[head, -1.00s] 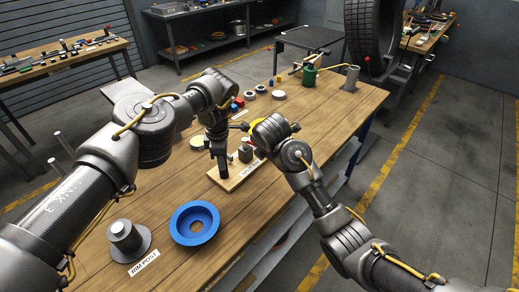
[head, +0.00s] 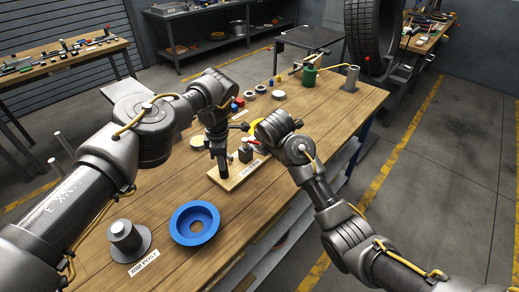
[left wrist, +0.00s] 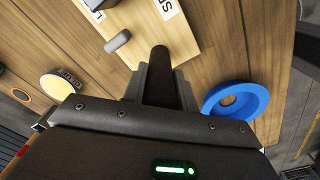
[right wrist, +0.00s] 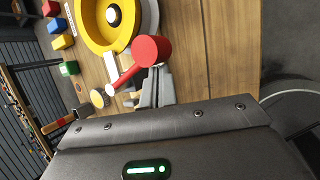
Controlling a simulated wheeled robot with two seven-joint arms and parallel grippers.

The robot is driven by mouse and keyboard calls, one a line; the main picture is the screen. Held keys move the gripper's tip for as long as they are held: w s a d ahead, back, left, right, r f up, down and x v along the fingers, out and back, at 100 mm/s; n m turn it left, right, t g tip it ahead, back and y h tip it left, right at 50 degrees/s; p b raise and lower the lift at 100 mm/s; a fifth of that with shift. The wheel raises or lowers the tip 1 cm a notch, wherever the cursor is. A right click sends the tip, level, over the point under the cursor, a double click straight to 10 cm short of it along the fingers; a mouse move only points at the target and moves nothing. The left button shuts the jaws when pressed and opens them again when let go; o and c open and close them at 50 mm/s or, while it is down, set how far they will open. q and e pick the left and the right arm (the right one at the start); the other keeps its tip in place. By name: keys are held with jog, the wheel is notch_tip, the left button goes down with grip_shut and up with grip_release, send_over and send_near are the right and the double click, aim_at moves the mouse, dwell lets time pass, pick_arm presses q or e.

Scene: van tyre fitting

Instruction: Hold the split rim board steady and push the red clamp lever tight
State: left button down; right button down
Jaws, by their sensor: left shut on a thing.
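The wooden board (head: 232,178) lies on the bench. It also shows in the left wrist view (left wrist: 190,30), with part of its white label and a grey peg (left wrist: 117,41). My left gripper (head: 220,165) is shut on a dark upright post (left wrist: 160,62) at the board. The red clamp lever (head: 254,142) is partly hidden by my right arm in the head view.
A blue ring (head: 195,223) and a grey rim post (head: 124,236) stand at the near left of the bench. A yellow ring (right wrist: 108,20) lies beyond the lever.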

jog(key=shift+w+d, duration=0.2)
jog(key=shift+w, duration=0.05)
jog(key=shift+w+d, duration=0.1)
jog(key=shift+w, duration=0.05)
jog(key=shift+w+d, duration=0.25)
jog(key=shift+w, duration=0.3)
pick_arm(q)
jog(key=shift+a, duration=0.1)
pick_arm(e)
jog(key=shift+w+d, duration=0.1)
dwell(0.3)
jog(key=shift+w+d, duration=0.15)
jog(key=shift+w, duration=0.45)
